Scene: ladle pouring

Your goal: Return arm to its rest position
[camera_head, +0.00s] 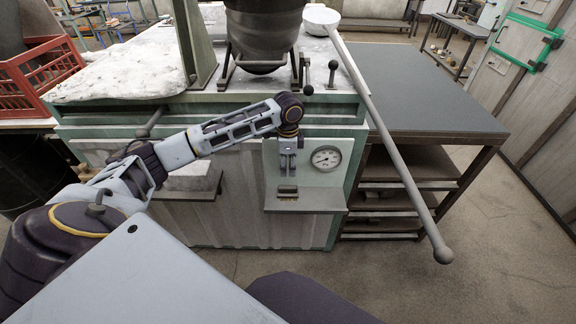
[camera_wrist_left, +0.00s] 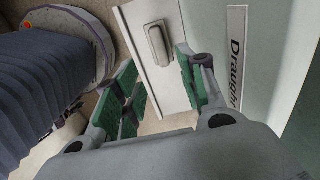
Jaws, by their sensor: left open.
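My left arm reaches in from the left in the head view. My left gripper (camera_head: 287,168) points down in front of the green and white furnace cabinet (camera_head: 240,205). It is beside the round gauge and above a small grey shelf. In the left wrist view the gripper (camera_wrist_left: 165,85) has its green-padded fingers apart with nothing held between them. A long-handled ladle (camera_head: 395,150) lies across the right end of the cabinet, its bowl at the back and its knobbed handle end jutting out in front. The gripper is apart from the ladle. My right gripper is not seen.
A dark pot (camera_head: 262,30) stands on the cabinet top. The round gauge (camera_head: 326,158) and the small shelf (camera_head: 305,201) are close to my left gripper. A grey-topped table (camera_head: 430,95) stands at the right. A red crate (camera_head: 45,75) sits at the far left. Floor is clear at front right.

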